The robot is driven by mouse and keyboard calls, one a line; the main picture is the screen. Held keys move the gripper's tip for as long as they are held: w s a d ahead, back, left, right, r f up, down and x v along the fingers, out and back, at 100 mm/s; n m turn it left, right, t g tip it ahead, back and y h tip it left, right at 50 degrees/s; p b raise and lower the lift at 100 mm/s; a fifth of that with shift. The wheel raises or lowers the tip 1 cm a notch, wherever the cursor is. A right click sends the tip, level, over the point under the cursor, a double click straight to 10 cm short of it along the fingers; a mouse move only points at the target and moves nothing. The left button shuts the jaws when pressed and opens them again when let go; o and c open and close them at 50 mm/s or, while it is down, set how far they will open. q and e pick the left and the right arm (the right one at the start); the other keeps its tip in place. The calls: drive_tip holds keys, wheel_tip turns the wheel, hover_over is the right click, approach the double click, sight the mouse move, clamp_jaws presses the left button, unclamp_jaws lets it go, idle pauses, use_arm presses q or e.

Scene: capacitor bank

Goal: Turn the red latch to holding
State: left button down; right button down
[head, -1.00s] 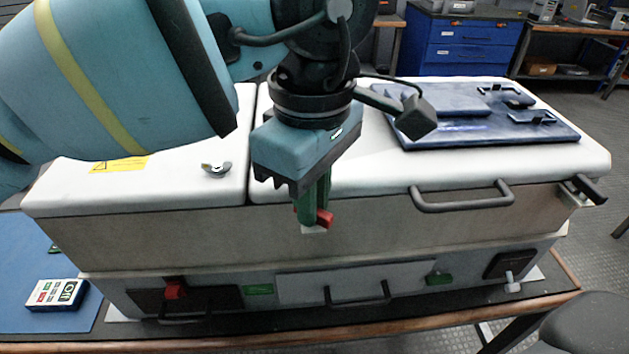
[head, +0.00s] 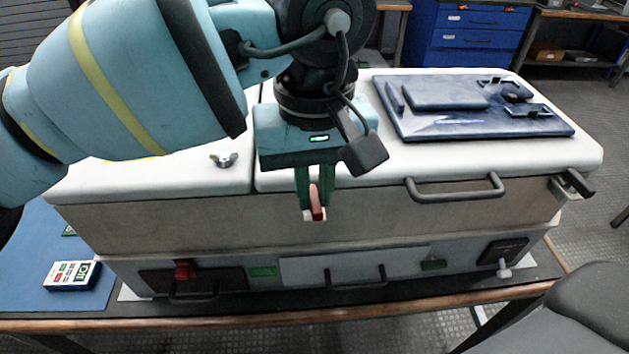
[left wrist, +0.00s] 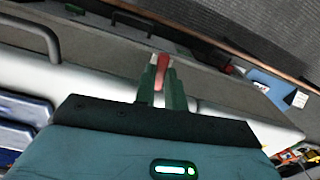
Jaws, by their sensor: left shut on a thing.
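The red latch (head: 317,200) is on the front face of the white-lidded cabinet (head: 160,226), just below the lid edge. My left gripper (head: 315,206) comes down over the lid, with its green fingers closed on both sides of the latch. The latch's red lever looks nearly upright between the fingers in the head view. The left wrist view also shows the red latch (left wrist: 163,62) between the fingertips of the left gripper (left wrist: 161,72). The fingers hide part of the latch and its mount. My right gripper is not in view.
A second red part (head: 184,270) sits on the lower front panel. A dark handle (head: 455,190) juts from the front at right. A blue tray (head: 440,130) lies on the lid, with a wing nut (head: 224,160) to the left. A small labelled box (head: 72,276) lies on the blue mat.

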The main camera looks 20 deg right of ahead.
sight(315, 198)
use_arm(q)
drive_tip(key=shift+r+m, duration=0.1)
drive_tip(key=shift+m, duration=0.2)
drive_tip(key=c, duration=1.7)
unclamp_jaws()
drive_tip(key=shift+c, duration=0.2)
wheel_tip(315, 198, up, 7)
drive_tip(key=shift+f, duration=0.2)
drive_tip(key=shift+r, duration=0.6)
